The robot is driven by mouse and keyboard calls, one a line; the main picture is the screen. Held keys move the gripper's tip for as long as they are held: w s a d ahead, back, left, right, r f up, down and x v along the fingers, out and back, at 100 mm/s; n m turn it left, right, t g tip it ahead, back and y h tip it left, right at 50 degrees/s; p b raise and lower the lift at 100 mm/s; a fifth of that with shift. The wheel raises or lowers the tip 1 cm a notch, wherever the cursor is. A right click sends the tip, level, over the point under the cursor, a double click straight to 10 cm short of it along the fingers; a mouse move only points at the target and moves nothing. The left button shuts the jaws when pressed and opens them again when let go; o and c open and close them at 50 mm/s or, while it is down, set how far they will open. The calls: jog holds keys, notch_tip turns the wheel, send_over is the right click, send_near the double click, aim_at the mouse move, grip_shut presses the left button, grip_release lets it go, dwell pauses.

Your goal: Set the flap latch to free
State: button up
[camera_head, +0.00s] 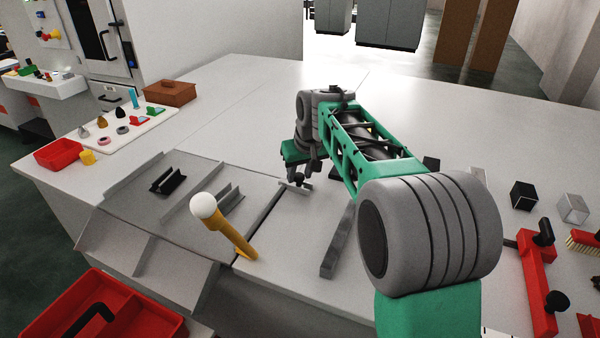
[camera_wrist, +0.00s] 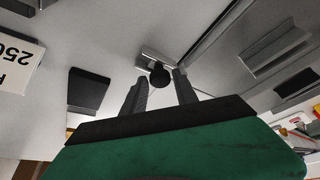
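A small black knob on a light metal strip, which looks like the flap latch (camera_head: 297,181), sits on the grey table at the right edge of the ramp unit. My gripper (camera_head: 308,168) is just above and behind it, pointing down. In the wrist view the latch knob (camera_wrist: 160,76) shows between and just beyond the tips of my two grey fingers (camera_wrist: 160,86). The fingers are apart and I see no clear contact with the knob. A yellow lever with a white ball (camera_head: 226,226) stands tilted at the front. The grey sloped flap panel (camera_head: 150,262) hangs at the table's front.
A loose grey bar (camera_head: 338,243) lies right of the latch. Black and metal cubes (camera_head: 524,195) and a red clamp-like frame (camera_head: 540,285) are at the right. A white tray with small parts (camera_head: 128,131) is at the left. The table behind my arm is clear.

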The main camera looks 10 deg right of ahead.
grip_shut()
dwell(1.0)
